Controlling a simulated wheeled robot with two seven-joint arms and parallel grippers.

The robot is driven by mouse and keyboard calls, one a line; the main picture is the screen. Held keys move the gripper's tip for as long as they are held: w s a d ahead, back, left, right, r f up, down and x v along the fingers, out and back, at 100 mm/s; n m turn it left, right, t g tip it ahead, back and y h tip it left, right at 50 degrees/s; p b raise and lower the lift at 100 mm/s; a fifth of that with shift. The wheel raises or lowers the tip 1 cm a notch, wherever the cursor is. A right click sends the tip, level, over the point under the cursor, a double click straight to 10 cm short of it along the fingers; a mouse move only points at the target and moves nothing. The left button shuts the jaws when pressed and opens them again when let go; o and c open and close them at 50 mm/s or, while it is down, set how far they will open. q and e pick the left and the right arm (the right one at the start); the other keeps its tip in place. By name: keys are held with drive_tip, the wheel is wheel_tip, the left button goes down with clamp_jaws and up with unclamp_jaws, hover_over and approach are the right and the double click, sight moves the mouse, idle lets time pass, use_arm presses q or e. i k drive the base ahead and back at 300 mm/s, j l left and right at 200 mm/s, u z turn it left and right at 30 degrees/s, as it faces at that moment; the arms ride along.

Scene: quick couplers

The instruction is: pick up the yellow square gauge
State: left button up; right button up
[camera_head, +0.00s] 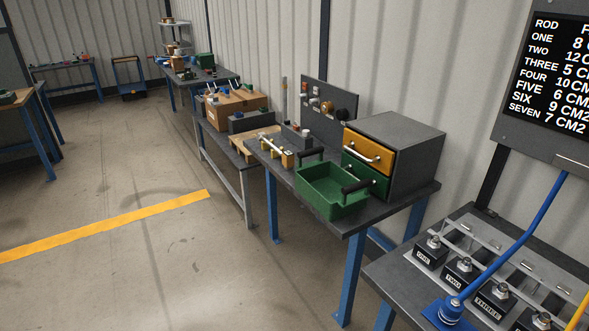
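I cannot make out a thing that is clearly the yellow square gauge. A small yellow block-like piece (287,159) sits by a pale bar on the middle bench, left of the drawer cabinet; it is too small to identify. A thin yellow strip (579,311) shows at the lower right edge, mostly cut off by the frame. Neither of my grippers is in view.
A cabinet with a yellow drawer (367,152) stands on the middle bench, with an open green tray (331,205) before it. The floor (190,270) at left is clear.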

sight(288, 157)
drive_tip(key=i, duration=0.2)
drive_tip(key=i+z, duration=0.1)
drive_tip(key=z, duration=0.35)
drive_tip(key=i+j+z, duration=0.1)
drive_tip(key=z, duration=0.3)
drive_tip(key=i+j+z, duration=0.2)
drive_tip(key=j, duration=0.15)
drive_tip(key=i+j+z, duration=0.2)
drive_tip(key=j, duration=0.2)
drive_tip(key=i+j+z, duration=0.2)
drive_tip(key=j, duration=0.2)
drive_tip(key=j+z, duration=0.2)
drive_tip(key=j, duration=0.25)
drive_tip(key=i+j+z, duration=0.15)
drive_tip(key=j, duration=0.3)
